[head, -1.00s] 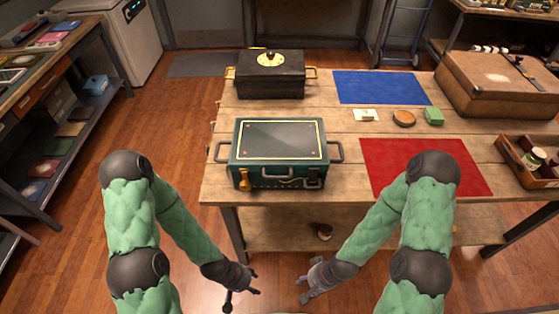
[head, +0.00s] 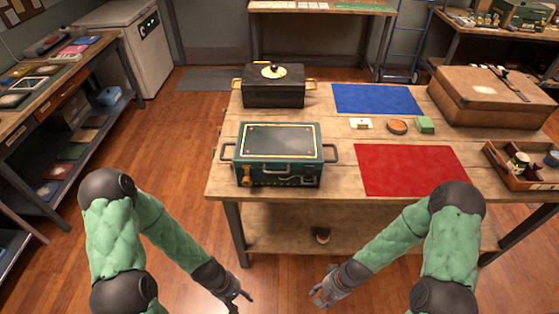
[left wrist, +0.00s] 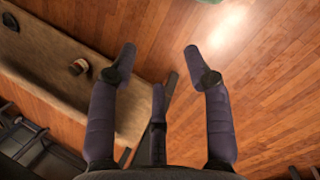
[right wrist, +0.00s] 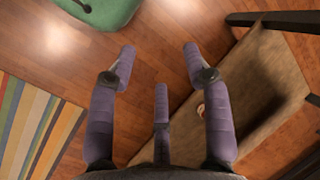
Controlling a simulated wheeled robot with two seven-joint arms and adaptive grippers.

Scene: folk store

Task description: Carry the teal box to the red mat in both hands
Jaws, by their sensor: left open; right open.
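The teal box (head: 277,171) stands on the front left part of the wooden table. It has a dark framed lid, a handle on its left and right ends, and a latch and small handle on the front. The red mat (head: 410,171) lies flat on the table to the right of the box, apart from it and bare. My left gripper (head: 240,297) is open and empty, low in front of the table. Its open fingers show in the left wrist view (left wrist: 158,52). My right gripper (head: 323,295) is also open and empty, below the table's front edge; it shows in the right wrist view (right wrist: 158,52).
A black box with gold handles (head: 273,92) stands behind the teal box. Floor in front is clear.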

